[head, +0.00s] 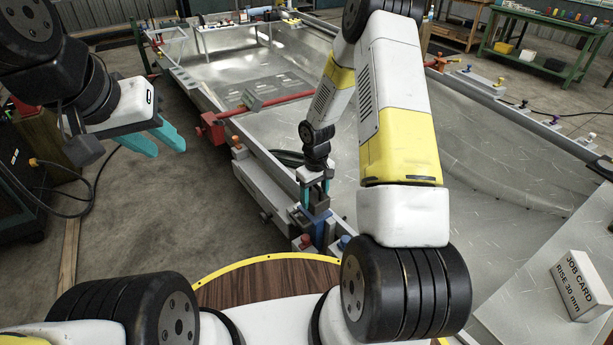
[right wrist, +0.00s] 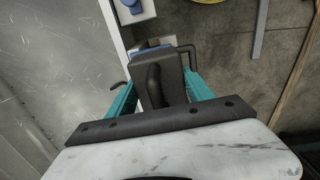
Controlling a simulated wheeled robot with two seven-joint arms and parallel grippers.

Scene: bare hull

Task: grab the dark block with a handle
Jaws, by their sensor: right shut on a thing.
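The dark block with a handle (right wrist: 172,72) sits between the two teal fingers of my right gripper (right wrist: 161,88) in the right wrist view. Its thick curved handle faces the camera, and a thin bent rod sticks out at its upper right. In the head view my right gripper (head: 316,197) points down over the near end of the hull's rail, shut on the dark block (head: 318,201), which is partly hidden by the fingers. A blue piece (head: 320,217) shows just under the block. My left gripper (head: 169,152) is open and empty at the left, over bare floor.
The open metal hull (head: 500,165) fills the middle and right. A red clamp bar (head: 270,103) crosses it. Red and blue knobs (head: 303,241) stand by the rail's near end. A green bench (head: 545,50) is at the back.

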